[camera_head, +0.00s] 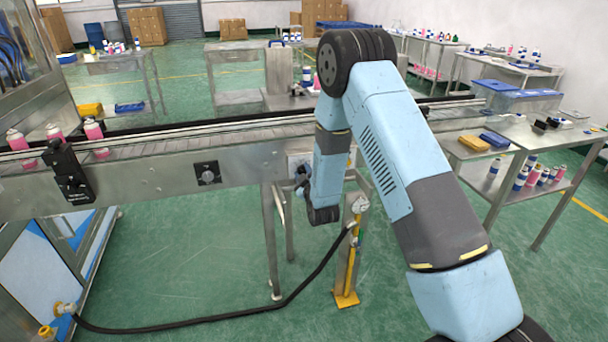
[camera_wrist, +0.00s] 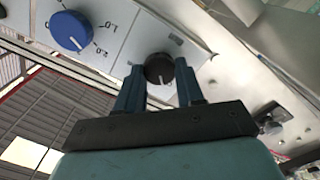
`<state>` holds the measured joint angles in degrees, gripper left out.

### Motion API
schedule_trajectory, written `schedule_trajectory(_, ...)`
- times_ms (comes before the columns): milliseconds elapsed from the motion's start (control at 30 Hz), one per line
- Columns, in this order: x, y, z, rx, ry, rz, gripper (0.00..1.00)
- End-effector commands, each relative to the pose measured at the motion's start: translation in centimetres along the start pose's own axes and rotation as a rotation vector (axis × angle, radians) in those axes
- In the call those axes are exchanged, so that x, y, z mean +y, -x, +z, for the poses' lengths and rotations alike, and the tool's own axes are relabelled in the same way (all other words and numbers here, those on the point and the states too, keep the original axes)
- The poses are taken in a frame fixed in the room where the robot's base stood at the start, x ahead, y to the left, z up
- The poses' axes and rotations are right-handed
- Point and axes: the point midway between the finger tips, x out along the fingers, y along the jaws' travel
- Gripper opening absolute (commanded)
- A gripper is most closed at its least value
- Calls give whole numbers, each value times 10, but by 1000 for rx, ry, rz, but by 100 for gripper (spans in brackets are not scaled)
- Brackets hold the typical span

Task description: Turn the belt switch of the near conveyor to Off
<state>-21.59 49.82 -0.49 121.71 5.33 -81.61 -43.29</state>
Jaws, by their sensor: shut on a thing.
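The near conveyor (camera_head: 140,180) runs across the head view with a bare metal side. A pale control panel (camera_head: 295,160) sits on that side, partly hidden behind my arm. In the wrist view the panel (camera_wrist: 120,40) carries a blue dial (camera_wrist: 72,30) with number marks and a black switch knob (camera_wrist: 158,66) with a pale pointer line. My gripper (camera_wrist: 160,75) has its two fingers on either side of the black knob and is shut on it. The pointer line runs toward my gripper's palm. The switch's labels are too small to read.
Pink and white cans (camera_head: 93,129) stand on the belt at the left. A black box with knobs (camera_head: 70,175) and a square black knob plate (camera_head: 207,173) are on the conveyor side. A yellow-footed post (camera_head: 347,270) and black hose (camera_head: 230,318) stand below.

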Motion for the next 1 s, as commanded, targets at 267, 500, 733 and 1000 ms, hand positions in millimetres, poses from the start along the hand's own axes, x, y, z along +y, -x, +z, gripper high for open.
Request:
schedule_trajectory(267, -1, 0, 1, -2, 111, -2, 7)
schedule_trajectory(500, -2, 1, 1, -2, 139, -3, 7)
schedule_trajectory(733, -2, 1, 1, -2, 141, -4, 7)
schedule_trajectory(1000, -2, 1, 0, -1, 140, -4, 53)
